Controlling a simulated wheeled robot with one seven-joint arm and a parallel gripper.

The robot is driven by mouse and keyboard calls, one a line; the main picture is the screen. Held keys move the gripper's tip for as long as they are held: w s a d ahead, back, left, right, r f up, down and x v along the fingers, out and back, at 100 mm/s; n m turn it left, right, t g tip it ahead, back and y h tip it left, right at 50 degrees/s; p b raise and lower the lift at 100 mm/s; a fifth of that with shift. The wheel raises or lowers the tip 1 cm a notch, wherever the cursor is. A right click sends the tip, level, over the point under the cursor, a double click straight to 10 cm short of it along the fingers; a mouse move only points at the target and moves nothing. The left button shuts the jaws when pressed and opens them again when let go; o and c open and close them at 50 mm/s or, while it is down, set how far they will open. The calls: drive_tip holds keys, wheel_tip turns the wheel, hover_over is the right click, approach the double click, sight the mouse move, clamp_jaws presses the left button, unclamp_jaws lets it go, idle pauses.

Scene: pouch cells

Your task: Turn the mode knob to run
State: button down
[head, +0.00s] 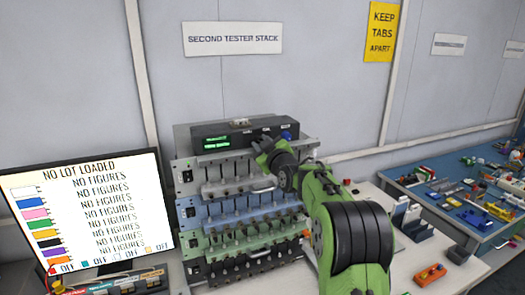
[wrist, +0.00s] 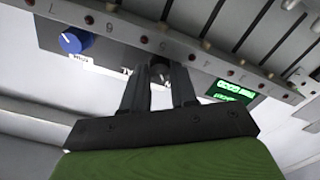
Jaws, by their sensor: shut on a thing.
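The black tester box (head: 238,140) with a green lit display sits on top of the rack stack. My gripper (head: 268,147) reaches its front from the right, between the display and a blue knob (head: 287,135). In the wrist view my gripper (wrist: 158,80) has its two fingers closed around a small dark round knob (wrist: 158,70), apparently the mode knob. Its pointer and markings cannot be made out, and in the head view my gripper hides it. The blue knob (wrist: 73,40) stands apart from the fingers, with a white label beside it.
A rack edge (wrist: 190,48) with red dots passes close to my fingers. A monitor (head: 85,215) stands left. A blue table (head: 470,200) with scattered parts stands right.

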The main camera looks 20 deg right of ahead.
idle(0.3)
drive_tip(key=c, duration=0.9)
unclamp_jaws()
drive_tip(key=shift+f, duration=0.1)
drive_tip(key=shift+f, duration=0.1)
